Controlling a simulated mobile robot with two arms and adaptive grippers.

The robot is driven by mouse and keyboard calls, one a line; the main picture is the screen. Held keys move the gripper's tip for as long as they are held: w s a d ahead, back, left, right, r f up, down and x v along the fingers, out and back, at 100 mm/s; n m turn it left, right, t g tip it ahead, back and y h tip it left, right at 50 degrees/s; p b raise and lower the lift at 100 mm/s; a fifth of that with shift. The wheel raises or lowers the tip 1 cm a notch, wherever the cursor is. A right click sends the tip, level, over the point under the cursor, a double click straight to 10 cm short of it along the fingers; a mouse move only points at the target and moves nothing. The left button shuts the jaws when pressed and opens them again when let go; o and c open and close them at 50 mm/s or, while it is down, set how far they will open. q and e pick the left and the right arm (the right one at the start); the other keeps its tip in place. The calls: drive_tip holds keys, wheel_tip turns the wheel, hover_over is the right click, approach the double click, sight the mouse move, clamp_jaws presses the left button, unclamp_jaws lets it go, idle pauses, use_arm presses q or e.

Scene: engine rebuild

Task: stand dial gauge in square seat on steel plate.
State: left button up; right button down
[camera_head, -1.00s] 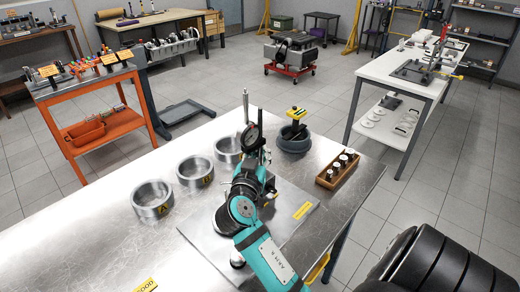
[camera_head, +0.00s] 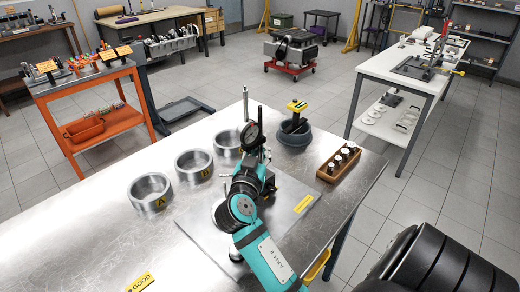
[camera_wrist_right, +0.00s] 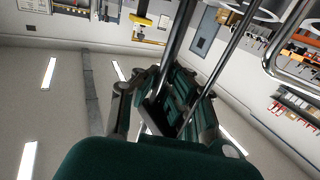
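The dial gauge (camera_head: 252,136) has a round dark-rimmed face and is upright above the steel plate (camera_head: 293,208) on the bench. My right gripper (camera_head: 264,180) is at its stand, below the dial. In the right wrist view a metal rod passes between the gripper's fingers (camera_wrist_right: 168,105), which appear closed on it. My arm and gripper hide the foot of the gauge and the square seat, so I cannot tell whether they touch. My left gripper is not in view.
Several metal rings, including ring A (camera_head: 150,192), stand left of the plate. A grey pot (camera_head: 294,136) with a yellow-topped tool is behind it. The bench's left front is mostly clear.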

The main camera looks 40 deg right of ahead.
idle(0.4)
drive_tip(key=c, duration=1.4)
unclamp_jaws()
drive_tip(key=shift+f, duration=0.2)
drive_tip(key=v, duration=0.8)
drive_tip(key=shift+r, duration=0.2)
drive_tip(key=shift+r, duration=0.1)
drive_tip(key=shift+b, duration=0.3)
